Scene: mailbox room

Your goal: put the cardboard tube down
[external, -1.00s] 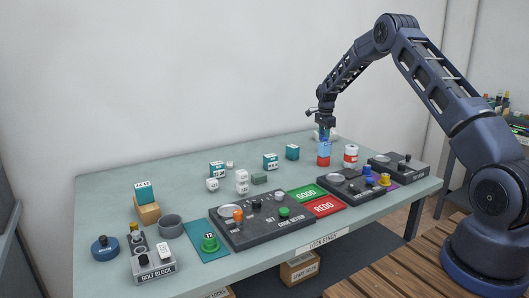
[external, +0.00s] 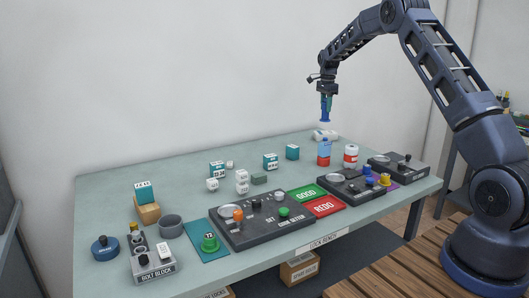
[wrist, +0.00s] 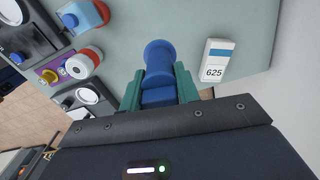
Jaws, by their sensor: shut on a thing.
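My gripper (external: 326,98) is raised above the far right part of the bench. Its green fingers show in the wrist view (wrist: 158,84), shut on a blue cylindrical piece (wrist: 158,57) with a flared round end. This piece hangs below the fingers in the external view (external: 325,115), clear of the bench top. I see nothing plainly brown that I can name as a cardboard tube; the held piece is blue.
Dark device panels (external: 262,218) fill the front. The bench top (external: 125,194) has free room at the back left.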

